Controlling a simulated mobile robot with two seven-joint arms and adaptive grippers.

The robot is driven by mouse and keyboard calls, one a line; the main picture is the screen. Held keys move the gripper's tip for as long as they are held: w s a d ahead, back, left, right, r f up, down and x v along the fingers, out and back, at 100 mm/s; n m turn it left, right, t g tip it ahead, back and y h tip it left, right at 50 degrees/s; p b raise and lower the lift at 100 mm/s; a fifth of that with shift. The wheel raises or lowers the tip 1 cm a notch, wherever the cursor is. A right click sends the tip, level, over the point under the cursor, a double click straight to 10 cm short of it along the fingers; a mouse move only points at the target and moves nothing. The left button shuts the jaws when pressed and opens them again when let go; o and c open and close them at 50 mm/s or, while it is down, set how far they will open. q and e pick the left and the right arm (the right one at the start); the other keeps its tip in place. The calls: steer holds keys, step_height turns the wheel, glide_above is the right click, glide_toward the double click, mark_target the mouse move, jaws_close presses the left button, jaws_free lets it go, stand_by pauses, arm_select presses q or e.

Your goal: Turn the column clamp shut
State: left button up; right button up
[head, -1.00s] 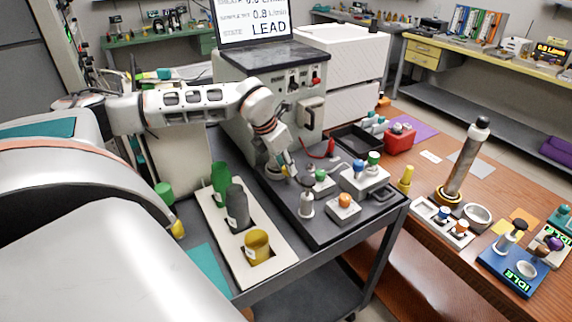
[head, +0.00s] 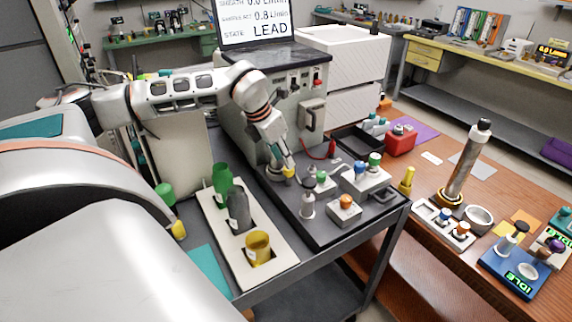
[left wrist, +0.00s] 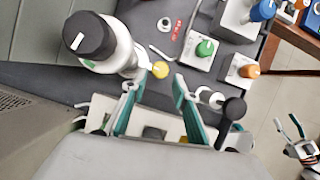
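A white column with a dark cap (left wrist: 92,42) stands at the upper left of the left wrist view. A small yellow piece (left wrist: 161,71) is beside its lower end, just beyond my fingertips; it also shows in the head view (head: 289,171). I cannot tell for sure whether this piece belongs to the column clamp. My left gripper (left wrist: 156,84) has its two teal fingers apart, with nothing clearly held between them. In the head view its arm hides most of the column. A white gripper with teal fingers (left wrist: 289,124), likely my right one, shows at the lower right with its fingers apart.
A block with an orange knob (head: 345,203) and a block with blue and green knobs (head: 366,180) stand to the right on the dark cart top. A pale rack (head: 272,279) with several bottles is in front. The grey machine (head: 290,118) rises behind.

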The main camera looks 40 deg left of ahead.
arm_select(q)
steer(key=v, duration=0.7)
steer(key=shift+r, duration=0.2)
